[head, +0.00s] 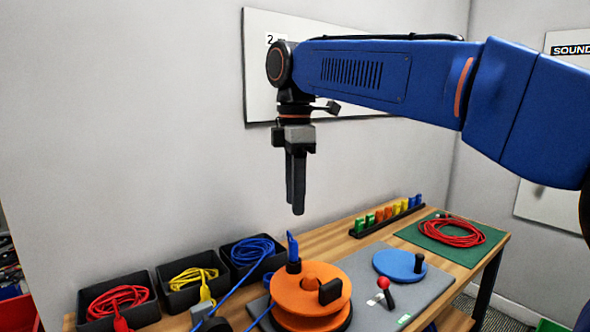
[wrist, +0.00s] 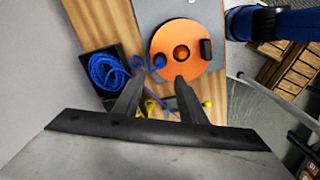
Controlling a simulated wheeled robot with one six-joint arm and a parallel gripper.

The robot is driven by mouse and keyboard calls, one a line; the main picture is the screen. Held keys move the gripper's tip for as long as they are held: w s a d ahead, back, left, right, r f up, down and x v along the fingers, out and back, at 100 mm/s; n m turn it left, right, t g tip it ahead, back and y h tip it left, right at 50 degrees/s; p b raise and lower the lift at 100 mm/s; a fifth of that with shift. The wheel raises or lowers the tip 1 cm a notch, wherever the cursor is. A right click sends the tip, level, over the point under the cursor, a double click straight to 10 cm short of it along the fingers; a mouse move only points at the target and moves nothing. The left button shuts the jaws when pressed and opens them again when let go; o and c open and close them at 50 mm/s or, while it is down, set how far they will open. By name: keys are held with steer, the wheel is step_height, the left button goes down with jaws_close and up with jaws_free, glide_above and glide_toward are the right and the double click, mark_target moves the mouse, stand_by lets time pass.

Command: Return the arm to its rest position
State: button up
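My gripper (head: 297,205) hangs from the blue arm, fingers pointing down, high above the bench and in front of the wall. In the wrist view its two fingers (wrist: 157,92) stand apart with nothing held between them. The blue arm reaches in from the right, raised well above the table. Below the gripper is an orange reel (head: 290,296) with a black handle; it also shows in the wrist view (wrist: 190,68). A clear gap separates the fingertips from the things on the bench.
Black bins hold red cable (head: 118,300), yellow cable (head: 190,278) and blue cable (head: 252,250). A blue lead runs beside the reel. A blue disc (head: 400,264) lies on a grey mat, and red cable (head: 452,232) on a green mat. A connector rack (head: 388,217) stands behind. Walls stand close behind.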

step_height(320, 180, up, 5)
steer(key=s+d+f+m+t, duration=0.1)
steer(key=s+d+f+m, duration=0.4)
steer(key=d, duration=0.3)
steer(key=s+d+f+m+t, duration=0.1)
steer(key=s+d+f+m, duration=0.2)
steer(key=d+f+m, duration=0.35)
steer(key=s+d+f+m+t, duration=0.1)
steer(key=s+d+f+m, duration=0.3)
steer(key=f, duration=0.6)
steer(key=s+d+f+m+t, duration=0.1)
steer(key=s+d+f+m, duration=0.4)
steer(key=s+d+f, duration=0.3)
step_height(320, 180, down, 3)
steer(key=shift+s+r+t, duration=0.1)
steer(key=shift+s+t, duration=0.3)
steer(key=shift+d, duration=0.1)
